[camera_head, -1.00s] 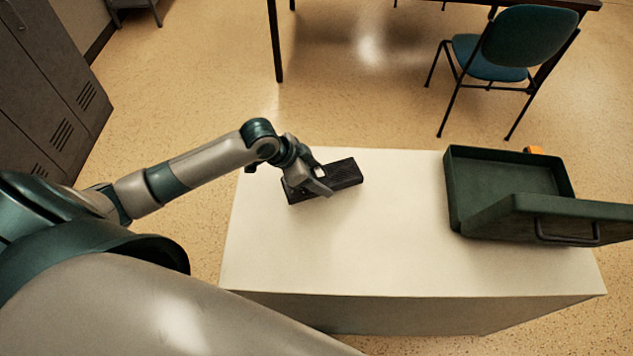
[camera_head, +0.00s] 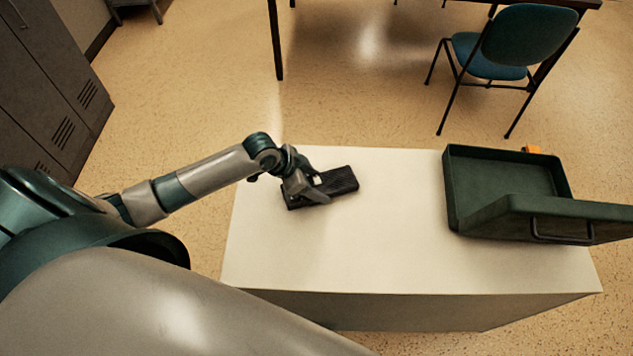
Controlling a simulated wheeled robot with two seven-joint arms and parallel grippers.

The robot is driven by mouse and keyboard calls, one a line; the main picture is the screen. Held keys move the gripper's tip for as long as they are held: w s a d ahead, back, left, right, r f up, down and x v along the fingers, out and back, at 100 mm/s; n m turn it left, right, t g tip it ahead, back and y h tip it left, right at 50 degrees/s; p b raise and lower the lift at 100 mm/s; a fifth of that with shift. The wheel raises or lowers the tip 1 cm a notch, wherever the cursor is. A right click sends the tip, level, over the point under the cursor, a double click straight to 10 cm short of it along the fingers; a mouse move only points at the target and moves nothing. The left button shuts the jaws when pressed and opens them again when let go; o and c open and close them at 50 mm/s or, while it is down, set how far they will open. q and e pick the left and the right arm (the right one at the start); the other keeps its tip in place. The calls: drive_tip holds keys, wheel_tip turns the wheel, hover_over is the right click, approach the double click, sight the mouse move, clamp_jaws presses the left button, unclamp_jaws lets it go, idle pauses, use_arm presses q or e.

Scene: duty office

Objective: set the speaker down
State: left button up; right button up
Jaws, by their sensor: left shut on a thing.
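The speaker (camera_head: 341,181) is a dark, oblong block near the back left of the white-topped table (camera_head: 400,230). My left gripper (camera_head: 316,190) is shut on the speaker around its left half and partly hides it. The speaker looks level and at or very close to the table top; I cannot tell whether it touches. My right gripper is not in view.
An open dark green case (camera_head: 452,190) with its lid tilted toward the front sits on the table's right side. An orange thing (camera_head: 532,149) shows behind it. The table's middle and front are clear. A blue chair (camera_head: 527,42) stands beyond, and grey lockers (camera_head: 45,90) stand at left.

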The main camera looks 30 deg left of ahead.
use_arm(q)
drive_tip(key=o, duration=1.5)
drive_tip(key=shift+f, duration=0.1)
drive_tip(key=b+v, duration=0.2)
drive_tip(key=v, duration=1)
drive_tip(key=shift+d, duration=0.1)
